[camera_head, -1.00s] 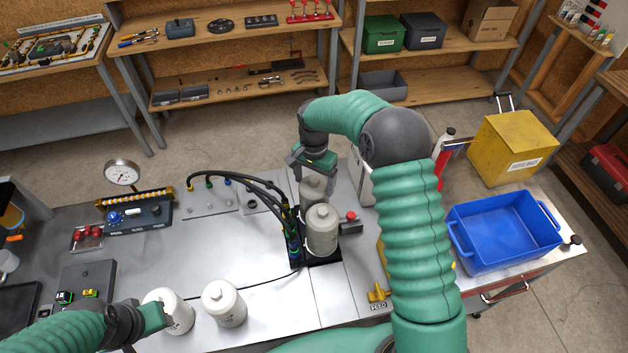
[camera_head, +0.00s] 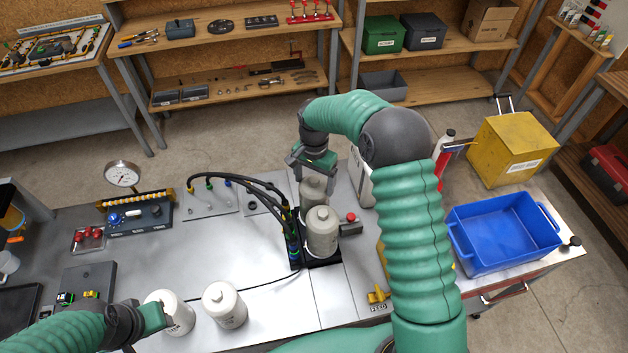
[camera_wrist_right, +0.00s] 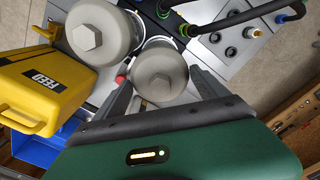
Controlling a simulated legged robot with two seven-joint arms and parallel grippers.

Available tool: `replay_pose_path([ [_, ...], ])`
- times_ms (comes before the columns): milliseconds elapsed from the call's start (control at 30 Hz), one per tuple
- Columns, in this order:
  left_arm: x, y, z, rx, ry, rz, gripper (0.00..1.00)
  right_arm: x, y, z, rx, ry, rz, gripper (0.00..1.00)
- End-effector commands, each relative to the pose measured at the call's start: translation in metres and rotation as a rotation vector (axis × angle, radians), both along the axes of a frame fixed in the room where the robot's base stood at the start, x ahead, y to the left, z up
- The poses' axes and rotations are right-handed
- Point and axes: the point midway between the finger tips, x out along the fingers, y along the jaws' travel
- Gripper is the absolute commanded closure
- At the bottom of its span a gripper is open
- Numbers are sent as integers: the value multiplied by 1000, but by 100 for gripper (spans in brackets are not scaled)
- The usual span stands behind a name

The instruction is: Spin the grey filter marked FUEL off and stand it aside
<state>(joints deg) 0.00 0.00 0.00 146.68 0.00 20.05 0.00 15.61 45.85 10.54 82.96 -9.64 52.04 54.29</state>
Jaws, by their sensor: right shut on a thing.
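Two grey filters stand upright side by side on a black mount (camera_head: 322,257) in the middle of the bench. My right gripper (camera_head: 312,174) reaches down from behind and is shut on the rear grey filter (camera_head: 313,190). In the right wrist view this filter (camera_wrist_right: 160,72) sits between the two fingers, its hex top facing the camera. The front grey filter (camera_head: 322,230) stands close by and also shows in the wrist view (camera_wrist_right: 100,35). I cannot read a FUEL mark on either. My left gripper (camera_head: 152,318) is beside a white filter (camera_head: 174,314) at lower left; its jaws are unclear.
A second white filter (camera_head: 224,304) stands to the right of the first. Black hoses (camera_head: 255,187) arch down beside the mount's left side. A blue bin (camera_head: 502,235) is at right.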

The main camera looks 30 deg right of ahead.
Motion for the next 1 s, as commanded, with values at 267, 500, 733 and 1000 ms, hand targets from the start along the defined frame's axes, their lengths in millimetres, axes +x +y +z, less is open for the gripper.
replay_pose_path([
  [267,0,0,12,0,0,0,64,0,0,16,-1,-2,0,90],
  [500,0,0,20,0,0,0,64,1,0,27,-1,-2,0,90],
  [733,0,0,27,0,0,0,64,1,0,37,-1,-3,0,90],
  [1000,0,0,36,0,0,0,64,1,0,50,0,-4,0,90],
])
